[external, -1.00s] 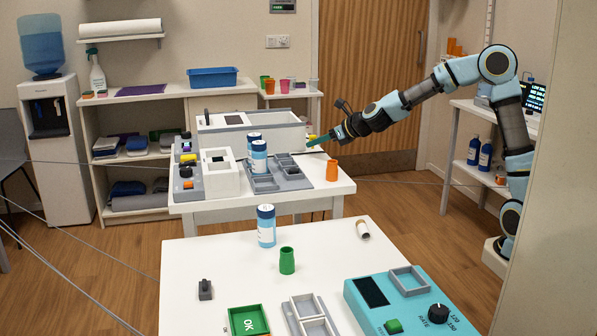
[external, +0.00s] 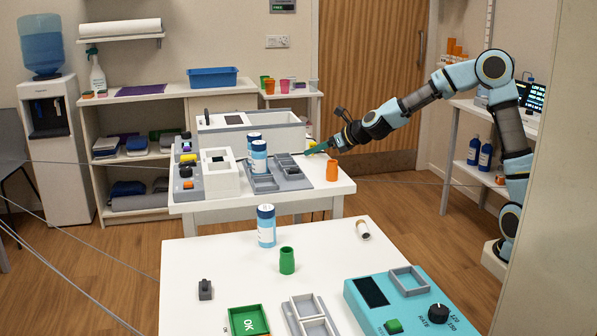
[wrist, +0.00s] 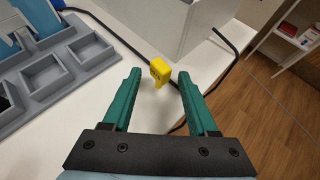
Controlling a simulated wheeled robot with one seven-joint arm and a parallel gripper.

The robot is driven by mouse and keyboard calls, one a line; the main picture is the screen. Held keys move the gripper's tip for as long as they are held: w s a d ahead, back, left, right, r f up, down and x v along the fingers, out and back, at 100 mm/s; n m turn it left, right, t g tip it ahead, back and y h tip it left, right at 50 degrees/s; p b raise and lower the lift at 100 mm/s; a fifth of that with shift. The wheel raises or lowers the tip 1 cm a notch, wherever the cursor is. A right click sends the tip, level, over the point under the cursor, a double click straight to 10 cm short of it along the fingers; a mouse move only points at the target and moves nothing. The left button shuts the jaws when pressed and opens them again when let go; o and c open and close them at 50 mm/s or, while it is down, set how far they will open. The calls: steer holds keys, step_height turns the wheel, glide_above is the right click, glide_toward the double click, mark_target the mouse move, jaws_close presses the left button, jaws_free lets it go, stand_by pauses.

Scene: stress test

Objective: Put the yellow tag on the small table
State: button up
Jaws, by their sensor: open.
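A small yellow tag (wrist: 159,70) shows in the wrist view, at or just above the white table top near its edge. My gripper (wrist: 160,75) has its green fingers spread apart, with the tag in the gap near the fingertips. I cannot tell whether either finger touches it. In the external view my gripper (external: 308,150) is low over the right back part of the middle white table (external: 318,200); the tag is not discernible there. A small white table (external: 313,97) with cups stands against the back wall; I cannot tell whether it is the one named.
A black cable (wrist: 110,35) runs behind the tag, near a pale box (wrist: 165,22). A grey compartment tray (wrist: 65,65) lies left of my gripper. An orange cup (external: 332,170) and blue-capped bottles (external: 259,157) stand on the middle table.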

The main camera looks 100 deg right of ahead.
steer(key=shift+r, duration=0.1)
steer(key=p+v, duration=0.8)
steer(key=v, duration=0.4)
stand_by(0.8)
stand_by(0.5)
